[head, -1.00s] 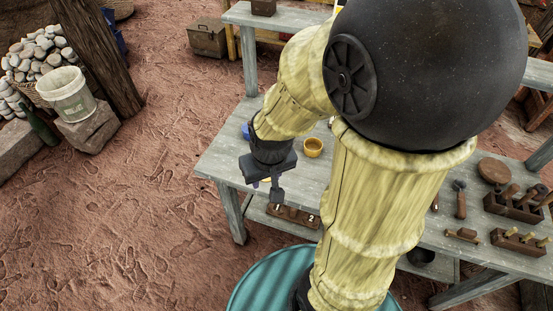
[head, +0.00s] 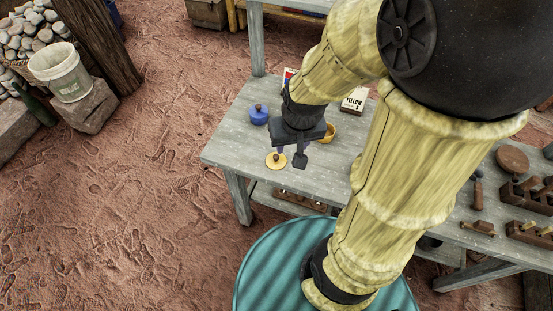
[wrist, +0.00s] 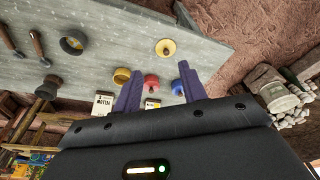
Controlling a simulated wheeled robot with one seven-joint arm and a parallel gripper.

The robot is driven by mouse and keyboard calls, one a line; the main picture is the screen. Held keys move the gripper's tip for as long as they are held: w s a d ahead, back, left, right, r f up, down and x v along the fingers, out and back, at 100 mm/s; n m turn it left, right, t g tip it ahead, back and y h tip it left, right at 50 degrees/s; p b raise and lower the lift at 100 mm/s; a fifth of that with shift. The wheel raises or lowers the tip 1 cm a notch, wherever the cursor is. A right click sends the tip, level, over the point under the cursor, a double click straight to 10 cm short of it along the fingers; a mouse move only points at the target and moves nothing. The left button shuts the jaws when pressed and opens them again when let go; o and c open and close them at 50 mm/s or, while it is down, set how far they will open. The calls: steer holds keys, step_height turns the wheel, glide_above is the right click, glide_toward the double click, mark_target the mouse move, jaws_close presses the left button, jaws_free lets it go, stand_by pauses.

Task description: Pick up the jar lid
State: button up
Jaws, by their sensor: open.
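The jar lid (head: 276,161) is a flat yellow disc with a brown knob, lying on the grey table near its left front edge. In the wrist view the lid (wrist: 166,47) shows beyond the fingertips. My gripper (head: 290,157) is open and empty, its fingers just right of the lid in the head view; its height above the table is hard to judge. In the wrist view both purple fingers of my gripper (wrist: 159,68) are spread apart. An open yellow jar (head: 328,132) stands behind, partly hidden by my gripper; it also shows in the wrist view (wrist: 121,76).
A blue lidded jar (head: 259,115) stands behind the lid, and a red jar (wrist: 151,82) shows in the wrist view. A card marked YELLOW (head: 353,100) is at the back. Wooden tool racks (head: 525,195) are at the right. The tabletop around the lid is clear.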

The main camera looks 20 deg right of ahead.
steer(key=w+f+m+g, duration=0.1)
steer(key=w+m, duration=0.3)
steer(key=m, duration=0.6)
steer(key=w+f+m+b, duration=0.1)
steer(key=w+f+m, duration=0.3)
steer(key=m, duration=0.6)
steer(key=w+f+m+g, duration=0.1)
steer(key=w+f+m, duration=0.1)
steer(key=w+m, duration=0.4)
steer(key=m, duration=0.3)
steer(key=shift+w+a+f+m+g, duration=0.25)
steer(key=shift+a+f+m+g, duration=0.05)
steer(key=shift+f+m, duration=0.1)
steer(key=shift+d, duration=0.1)
glide_above(275, 155)
step_height(275, 155, down, 12)
steer(key=shift+f, duration=0.1)
steer(key=shift+b, duration=0.3)
